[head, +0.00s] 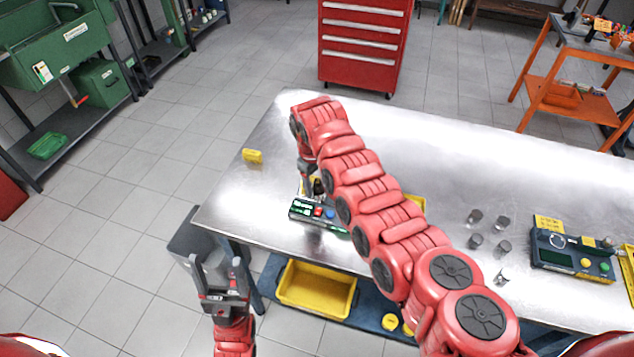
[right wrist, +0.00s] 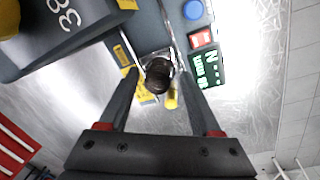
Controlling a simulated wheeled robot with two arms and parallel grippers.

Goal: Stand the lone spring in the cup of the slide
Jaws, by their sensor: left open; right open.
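A dark coil (right wrist: 158,76), which looks like the spring, shows between the fingertips of my right gripper (right wrist: 159,70) in the right wrist view. The fingers are open on either side of it; contact cannot be told. It stands by a grey device with a green display (right wrist: 208,68) and red and blue buttons. That device (head: 313,211) is at the table's near left edge in the head view, with my right gripper (head: 308,188) above it. I cannot make out the slide's cup clearly. My left gripper (head: 218,272) is open and empty, off the table's left end.
Several small metal cylinders (head: 475,216) stand on the table's right half, near a second device (head: 570,255) with yellow and green buttons. A yellow bin (head: 317,290) sits below. The table's (head: 480,145) far middle is clear.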

